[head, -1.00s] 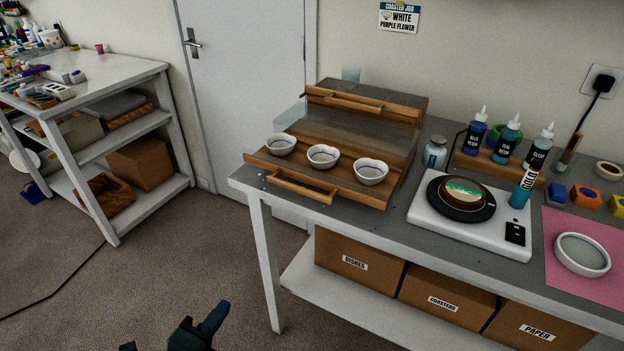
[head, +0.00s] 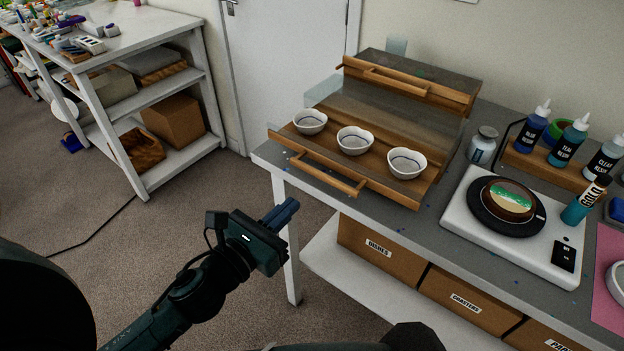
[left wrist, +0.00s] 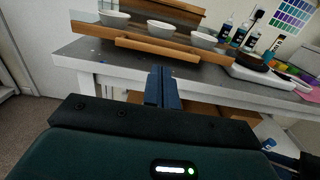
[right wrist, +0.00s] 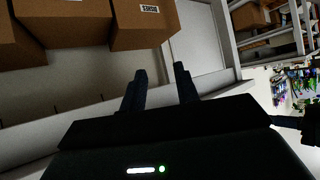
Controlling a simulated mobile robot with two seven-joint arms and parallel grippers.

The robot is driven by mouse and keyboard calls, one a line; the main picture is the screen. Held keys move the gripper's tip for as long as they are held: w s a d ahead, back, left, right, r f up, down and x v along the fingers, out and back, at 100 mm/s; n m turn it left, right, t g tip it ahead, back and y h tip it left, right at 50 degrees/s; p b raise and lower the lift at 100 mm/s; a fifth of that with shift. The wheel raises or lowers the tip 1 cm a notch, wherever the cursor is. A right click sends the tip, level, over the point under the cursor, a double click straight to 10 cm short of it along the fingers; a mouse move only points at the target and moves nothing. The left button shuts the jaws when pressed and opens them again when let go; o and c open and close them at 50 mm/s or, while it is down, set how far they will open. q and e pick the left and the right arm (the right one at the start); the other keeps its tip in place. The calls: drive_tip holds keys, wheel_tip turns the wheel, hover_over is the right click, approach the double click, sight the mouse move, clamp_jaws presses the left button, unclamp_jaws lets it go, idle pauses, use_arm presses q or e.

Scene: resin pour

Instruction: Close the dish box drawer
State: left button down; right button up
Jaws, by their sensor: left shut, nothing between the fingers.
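The dish box (head: 425,75) stands at the back of the grey table. Its lower wooden drawer (head: 400,188) is pulled out toward me, with a bar handle (head: 320,172) on its front. Three white bowls (head: 355,140) sit in the drawer. My left gripper (head: 287,210) is shut and empty, in front of the table edge, lower than the handle and apart from it. In the left wrist view its fingers (left wrist: 159,86) point at the drawer front (left wrist: 165,45). My right gripper (right wrist: 161,72) is open and empty, pointing toward cardboard boxes under the table.
Right of the drawer are a small jar (head: 482,145), a white scale (head: 510,235) with a round coaster mold, and resin bottles (head: 567,142). Labelled cardboard boxes (head: 372,245) fill the shelf below.

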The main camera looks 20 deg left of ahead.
use_arm(q)
drive_tip(key=p, duration=0.1)
approach(346, 153)
drive_tip(key=shift+s+a+r, duration=0.1)
drive_tip(key=shift+s, duration=0.5)
drive_tip(key=shift+s+a+r, duration=0.15)
drive_tip(key=shift+s, duration=0.4)
drive_tip(key=x, duration=1.2)
drive_tip(key=shift+w+d+f+b, duration=0.1)
drive_tip(key=shift+w+b, duration=0.15)
drive_tip(key=shift+b, duration=0.05)
drive_tip(key=shift+w, duration=0.25)
drive_tip(key=shift+r, duration=0.3)
drive_tip(key=shift+r, duration=0.1)
